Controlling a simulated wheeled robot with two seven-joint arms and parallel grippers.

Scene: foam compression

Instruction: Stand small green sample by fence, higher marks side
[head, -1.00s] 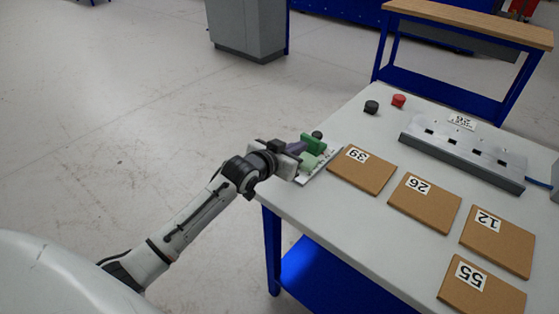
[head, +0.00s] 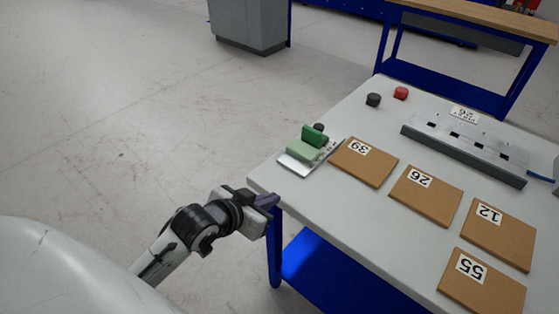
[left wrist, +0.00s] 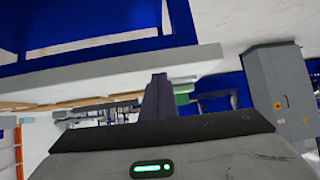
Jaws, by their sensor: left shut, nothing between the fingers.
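A dark green block (head: 315,134) and a pale green block (head: 303,151) are side by side on a small light plate (head: 290,162) with marks along its right edge, at the table's left edge. I cannot tell which part of it is the fence. My left gripper (head: 266,201) is shut and empty, just off the table's near left corner and apart from both blocks. In the left wrist view its closed fingers (left wrist: 157,96) point ahead, and a bit of green (left wrist: 182,98) shows just beyond them. My right gripper is not in view.
Brown tiles marked 39 (head: 363,163), 26 (head: 426,190), 12 (head: 498,234) and 55 (head: 484,283) lie on the white table (head: 340,215). A slotted metal rail (head: 465,152) stands behind them. Black (head: 373,100) and red (head: 400,93) knobs sit at the far edge.

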